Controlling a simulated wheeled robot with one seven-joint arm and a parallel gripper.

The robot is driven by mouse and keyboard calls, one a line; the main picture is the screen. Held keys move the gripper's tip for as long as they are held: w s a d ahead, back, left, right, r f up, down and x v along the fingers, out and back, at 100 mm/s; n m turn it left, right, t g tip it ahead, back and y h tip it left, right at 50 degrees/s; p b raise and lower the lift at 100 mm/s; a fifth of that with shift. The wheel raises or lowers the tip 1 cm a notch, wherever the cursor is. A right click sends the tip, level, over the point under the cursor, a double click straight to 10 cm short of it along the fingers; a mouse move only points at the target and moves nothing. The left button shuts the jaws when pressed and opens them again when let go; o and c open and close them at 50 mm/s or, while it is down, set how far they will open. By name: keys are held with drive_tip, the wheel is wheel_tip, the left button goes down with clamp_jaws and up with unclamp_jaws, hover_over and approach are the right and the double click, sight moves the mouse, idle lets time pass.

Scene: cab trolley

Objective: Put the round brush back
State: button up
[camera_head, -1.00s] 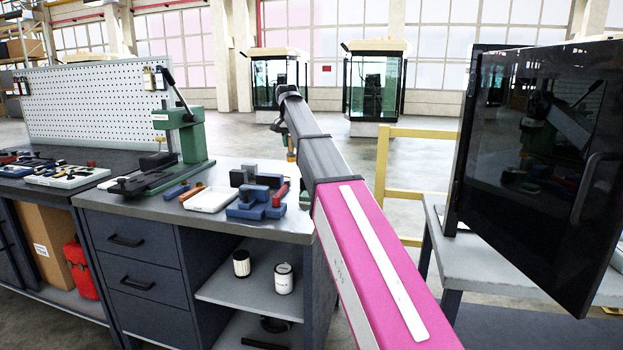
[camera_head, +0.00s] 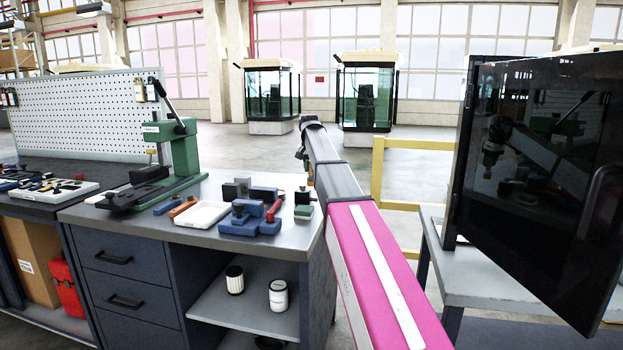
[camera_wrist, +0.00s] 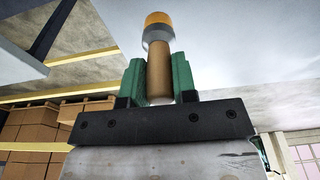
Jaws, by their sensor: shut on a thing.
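My gripper (camera_wrist: 158,78) shows in the wrist view, its green fingers shut on the round brush (camera_wrist: 158,50). The brush has a tan wooden handle between the fingers, a grey collar and an orange end pointing away from the gripper. In the head view my arm reaches forward beside the right end of the workbench (camera_head: 85,222). There my gripper and the brush are mostly hidden behind the arm. I cannot make out a place for the brush.
The bench carries a green press (camera_head: 180,150), a white tray (camera_head: 203,214) and a blue vise (camera_head: 247,217). Two cans stand on the shelf below. A black cab door (camera_head: 540,180) and yellow rail (camera_head: 377,180) stand to the right. Open floor lies behind.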

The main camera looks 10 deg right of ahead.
sight(312, 178)
drive_tip(key=shift+d+f, duration=0.1)
drive_tip(key=shift+f, duration=2)
drive_tip(key=shift+f, duration=0.1)
drive_tip(key=o, duration=0.9)
drive_tip(key=shift+o, duration=0.2)
wheel_tip(312, 178, up, 12)
drive_tip(key=s, duration=0.1)
drive_tip(key=shift+s+a, duration=0.3)
drive_tip(key=shift+a, duration=0.05)
